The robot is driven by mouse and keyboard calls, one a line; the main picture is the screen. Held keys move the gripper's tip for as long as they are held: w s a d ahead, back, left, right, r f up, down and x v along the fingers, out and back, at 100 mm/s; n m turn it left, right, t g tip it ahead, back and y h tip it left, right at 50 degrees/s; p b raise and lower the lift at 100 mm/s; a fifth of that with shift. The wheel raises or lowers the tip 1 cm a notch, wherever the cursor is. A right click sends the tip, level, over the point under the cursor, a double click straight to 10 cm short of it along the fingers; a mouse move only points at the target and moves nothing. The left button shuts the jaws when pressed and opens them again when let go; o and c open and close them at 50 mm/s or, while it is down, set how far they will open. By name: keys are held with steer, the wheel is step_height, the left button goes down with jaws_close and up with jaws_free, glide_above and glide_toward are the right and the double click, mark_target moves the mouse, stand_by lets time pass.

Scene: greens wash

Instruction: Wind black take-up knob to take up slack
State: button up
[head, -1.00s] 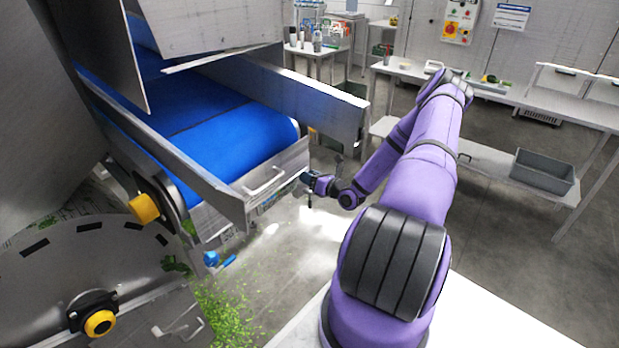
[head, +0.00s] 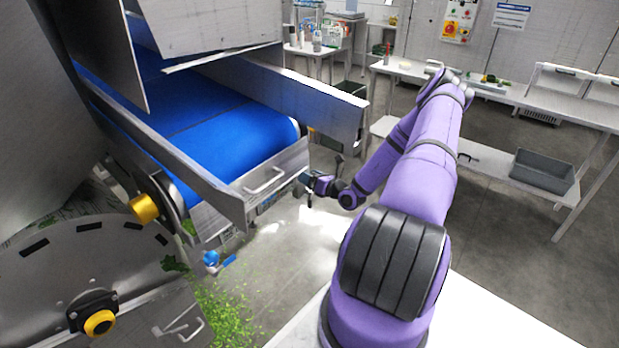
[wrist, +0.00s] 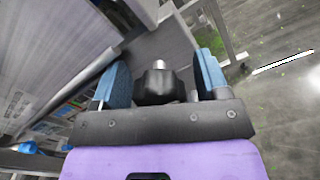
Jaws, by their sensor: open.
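The black take-up knob (wrist: 157,86) shows in the wrist view, with a short silver shaft beyond it. My gripper (wrist: 163,72) is open, with one blue finger on each side of the knob. A gap shows between the knob and the right finger; on the left the knob is close to the finger, and I cannot tell if they touch. In the head view, my gripper (head: 306,187) is at the end of the conveyor, by the right corner of its end plate. The knob cannot be made out there.
The blue conveyor belt (head: 230,137) runs between metal side rails, with a handle (head: 264,182) on its end plate. A yellow knob (head: 144,208) sits on its left side. Green leaf scraps (head: 225,310) lie on the floor. A grey bin (head: 543,171) stands on the right bench's shelf.

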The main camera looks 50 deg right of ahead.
steer(key=s, duration=1)
steer(key=shift+s+d, duration=0.35)
steer(key=shift+d, duration=0.05)
